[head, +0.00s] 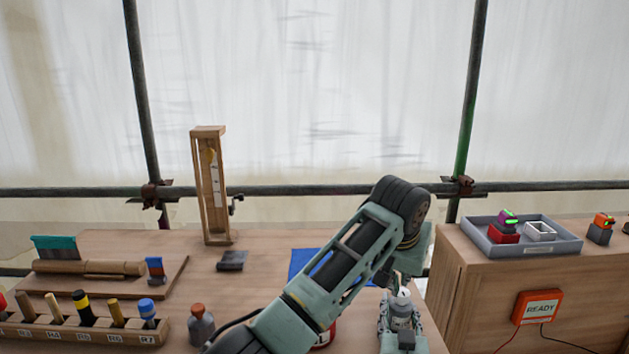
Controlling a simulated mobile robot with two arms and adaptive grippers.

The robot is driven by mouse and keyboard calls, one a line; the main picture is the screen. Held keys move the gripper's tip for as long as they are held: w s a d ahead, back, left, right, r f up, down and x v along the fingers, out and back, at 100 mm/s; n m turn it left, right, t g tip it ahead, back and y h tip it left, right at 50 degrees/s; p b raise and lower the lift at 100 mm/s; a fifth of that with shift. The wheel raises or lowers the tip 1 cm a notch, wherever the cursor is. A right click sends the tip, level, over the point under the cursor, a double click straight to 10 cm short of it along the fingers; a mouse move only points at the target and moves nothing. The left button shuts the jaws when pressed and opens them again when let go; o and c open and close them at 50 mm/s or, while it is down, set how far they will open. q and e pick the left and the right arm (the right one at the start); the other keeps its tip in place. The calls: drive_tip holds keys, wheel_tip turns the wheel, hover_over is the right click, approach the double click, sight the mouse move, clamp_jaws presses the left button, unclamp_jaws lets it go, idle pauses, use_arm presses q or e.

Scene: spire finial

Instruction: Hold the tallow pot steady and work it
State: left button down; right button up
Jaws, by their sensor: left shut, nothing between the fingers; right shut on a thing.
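My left arm reaches in from the bottom and bends down at its wrist. My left gripper (400,283) is shut and empty, pointing down just above a small greyish container with a pale top (401,305). I take this container for the tallow pot, but its label cannot be read. My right gripper (402,328) is shut on it from below, at the bottom edge of the view. The container looks upright. Its lower part is hidden by the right gripper, and whether the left fingertips touch its top cannot be told.
A red object (325,336) and a blue mat (303,262) are partly hidden by my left arm. A grey bottle (200,325) stands beside the tool rack (90,335). A wooden frame (212,190) stands behind. A grey tray (560,243) sits on the right cabinet with a READY box (537,308).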

drive_tip(key=o, duration=1.3)
drive_tip(key=shift+s, duration=0.1)
